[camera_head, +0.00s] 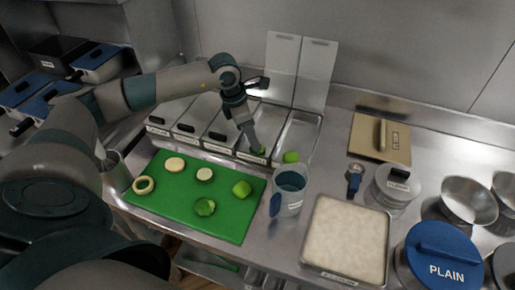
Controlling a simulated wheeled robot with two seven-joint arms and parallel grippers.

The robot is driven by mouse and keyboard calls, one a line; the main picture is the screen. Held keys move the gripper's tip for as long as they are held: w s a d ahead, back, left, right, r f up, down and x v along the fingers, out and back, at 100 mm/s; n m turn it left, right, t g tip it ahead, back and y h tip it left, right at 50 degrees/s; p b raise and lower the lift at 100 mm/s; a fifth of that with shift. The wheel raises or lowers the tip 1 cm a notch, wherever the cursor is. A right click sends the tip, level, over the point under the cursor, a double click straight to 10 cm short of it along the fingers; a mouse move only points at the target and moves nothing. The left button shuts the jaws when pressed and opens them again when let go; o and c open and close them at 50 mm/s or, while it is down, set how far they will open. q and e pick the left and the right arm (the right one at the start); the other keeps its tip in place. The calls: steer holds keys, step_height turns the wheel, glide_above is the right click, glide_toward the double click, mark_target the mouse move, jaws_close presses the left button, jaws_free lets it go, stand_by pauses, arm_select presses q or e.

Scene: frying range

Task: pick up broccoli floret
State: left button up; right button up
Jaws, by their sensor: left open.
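My left arm reaches in from the left, and its open gripper (256,147) points down at the front of the row of metal bins. A small dark green piece (259,151), possibly the broccoli floret, shows right at the fingertips; I cannot tell whether they touch it. Another dark green piece (205,207), which could also be a floret, lies on the green cutting board (165,202). A bright green piece (291,157) lies by the front of the rightmost open bin (297,133). My right gripper is not in view.
The board also holds pale round slices (175,164) and a bright green chunk (242,189). A clear jug (289,188) stands close right of the board. A tray of white crumbs (346,240), a blue lid (443,255) and metal bowls (468,201) fill the right side.

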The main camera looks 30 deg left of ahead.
arm_select(q)
steer(key=shift+p+x, duration=0.7)
steer(key=shift+x, duration=1.6)
steer(key=shift+s, duration=0.1)
steer(key=c, duration=0.4)
